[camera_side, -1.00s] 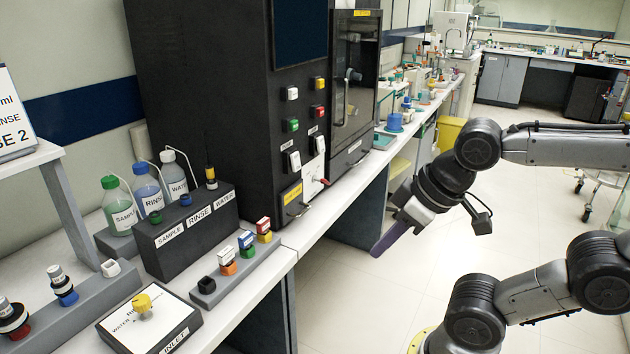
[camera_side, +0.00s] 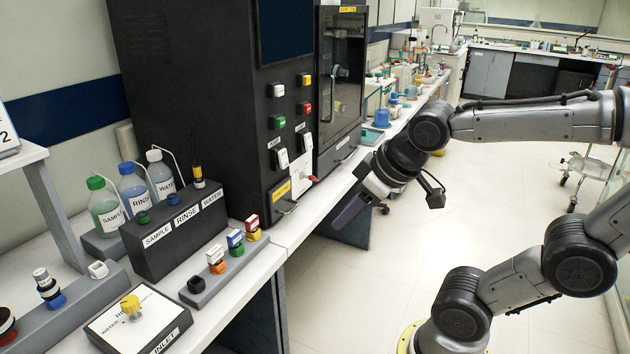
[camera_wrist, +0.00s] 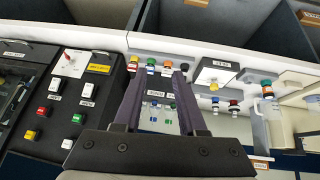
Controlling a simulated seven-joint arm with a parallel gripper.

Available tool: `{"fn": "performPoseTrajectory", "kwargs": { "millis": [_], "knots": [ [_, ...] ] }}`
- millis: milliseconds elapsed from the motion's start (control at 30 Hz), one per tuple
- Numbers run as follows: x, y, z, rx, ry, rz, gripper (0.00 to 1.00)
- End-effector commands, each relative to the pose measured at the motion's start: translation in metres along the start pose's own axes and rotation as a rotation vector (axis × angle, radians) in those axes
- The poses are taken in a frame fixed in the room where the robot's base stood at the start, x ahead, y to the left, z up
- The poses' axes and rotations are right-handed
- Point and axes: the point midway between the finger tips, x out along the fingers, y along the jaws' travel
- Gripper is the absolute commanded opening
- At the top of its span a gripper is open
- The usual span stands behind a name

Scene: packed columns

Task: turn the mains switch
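The tall black cabinet (camera_side: 215,110) carries the switches on its front. A yellow label (camera_side: 281,189), too small to read, sits low on it, with a small lever switch (camera_side: 288,207) below. The same yellow label (camera_wrist: 99,68) and lever (camera_wrist: 101,54) show in the wrist view, left of my fingers. I take this lever as the mains switch, but cannot confirm it. My gripper (camera_side: 338,220) is in front of the bench edge, right of the cabinet and apart from it. In the wrist view its two purple fingers (camera_wrist: 158,76) stand apart with nothing held between them.
White rocker switches (camera_side: 280,159) and a white plate with a red-tipped toggle (camera_side: 304,175) are close to the label. Colored blocks on a grey strip (camera_side: 222,280), a dark bottle rack (camera_side: 180,225) and an inlet box with a yellow knob (camera_side: 131,307) stand left. The floor (camera_side: 400,260) is clear.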

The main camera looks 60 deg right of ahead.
Motion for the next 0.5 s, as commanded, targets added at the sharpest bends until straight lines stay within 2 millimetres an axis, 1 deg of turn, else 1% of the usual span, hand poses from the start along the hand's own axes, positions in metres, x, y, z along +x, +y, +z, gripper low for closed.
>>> {"fn": "performPoseTrajectory", "kwargs": {
  "millis": [33,67,100,167,200,233,267,300,367,400,467,500],
  "knots": [
    [0.015,0.020,-0.023,-0.006,0.019,0.053,0.40],
    [0.023,0.033,-0.038,-0.019,0.039,0.086,0.40],
    [0.035,0.052,-0.057,-0.038,0.064,0.128,0.40],
    [0.053,0.081,-0.083,-0.073,0.101,0.188,0.40],
    [0.066,0.100,-0.098,-0.100,0.124,0.223,0.40],
    [0.076,0.115,-0.108,-0.120,0.141,0.248,0.40],
    [0.086,0.130,-0.117,-0.142,0.156,0.271,0.40],
    [0.100,0.151,-0.127,-0.172,0.177,0.300,0.40],
    [0.121,0.181,-0.139,-0.219,0.207,0.336,0.40],
    [0.136,0.201,-0.144,-0.251,0.227,0.356,0.40],
    [0.159,0.230,-0.148,-0.298,0.256,0.380,0.40],
    [0.174,0.249,-0.148,-0.328,0.277,0.393,0.40]
  ]
}}
